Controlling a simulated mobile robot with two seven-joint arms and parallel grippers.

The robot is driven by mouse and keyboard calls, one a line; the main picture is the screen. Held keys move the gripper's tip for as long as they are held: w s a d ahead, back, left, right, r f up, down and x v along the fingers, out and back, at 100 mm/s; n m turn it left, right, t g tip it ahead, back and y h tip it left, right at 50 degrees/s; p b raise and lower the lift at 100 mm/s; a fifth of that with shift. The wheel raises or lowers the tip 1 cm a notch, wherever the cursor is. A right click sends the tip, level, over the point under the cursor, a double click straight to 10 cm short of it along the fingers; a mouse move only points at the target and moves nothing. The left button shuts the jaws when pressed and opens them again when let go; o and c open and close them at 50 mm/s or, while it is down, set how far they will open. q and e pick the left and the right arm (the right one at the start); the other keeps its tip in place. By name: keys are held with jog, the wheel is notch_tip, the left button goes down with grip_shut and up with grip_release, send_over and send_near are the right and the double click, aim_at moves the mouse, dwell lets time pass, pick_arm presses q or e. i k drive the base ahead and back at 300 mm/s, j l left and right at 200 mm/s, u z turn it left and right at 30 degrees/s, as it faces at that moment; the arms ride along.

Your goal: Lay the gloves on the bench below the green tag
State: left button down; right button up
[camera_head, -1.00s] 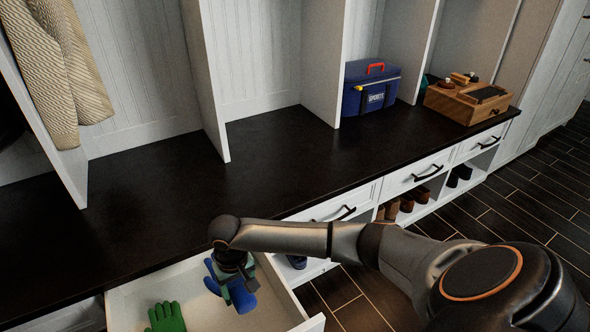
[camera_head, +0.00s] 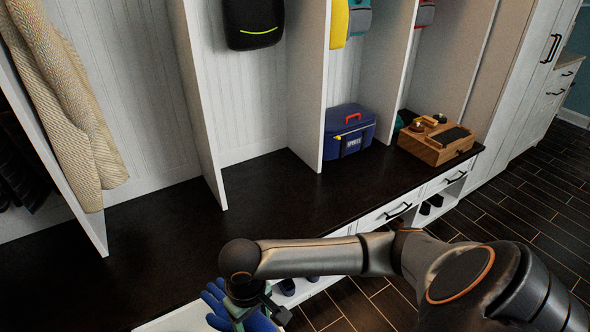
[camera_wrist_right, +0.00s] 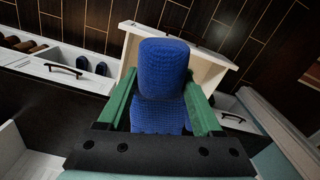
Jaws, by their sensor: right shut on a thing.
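A blue glove (camera_head: 216,300) is held in my right gripper (camera_head: 246,306), low in the head view, in front of the dark bench top (camera_head: 150,245). In the right wrist view the blue glove (camera_wrist_right: 162,85) sits between the two green fingers of my right gripper (camera_wrist_right: 161,76), which is shut on it. Part of the glove is hidden by the gripper in the head view. The open white drawer shows beyond the glove in the wrist view (camera_wrist_right: 216,62). I see no green tag and no second glove now. My left gripper is not in view.
A blue toolbox (camera_head: 348,132) and a wooden box (camera_head: 437,143) stand at the bench's right end. White upright dividers (camera_head: 197,110) split the bench into bays. A beige knit garment (camera_head: 62,105) hangs at left; a black bag (camera_head: 253,22) hangs above. The near-left bench top is clear.

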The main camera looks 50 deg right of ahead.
aim_at(283, 226)
jog(key=l, duration=0.45)
jog(key=k+l+u, duration=0.1)
jog(key=l, duration=0.3)
jog(key=k+l+u, duration=0.1)
jog(key=l, duration=0.35)
jog(key=l+u, duration=0.15)
jog(key=l, duration=0.35)
jog(key=k+l+u, duration=0.15)
jog(key=l, duration=0.35)
jog(key=l+u, duration=0.1)
jog(key=l, duration=0.4)
jog(key=l+u, duration=0.25)
jog(key=l, duration=0.55)
jog(key=i+l+u, duration=0.1)
jog(key=l, duration=0.3)
jog(key=i+l, duration=0.25)
jog(key=l, duration=0.15)
jog(key=i+j+u, duration=0.05)
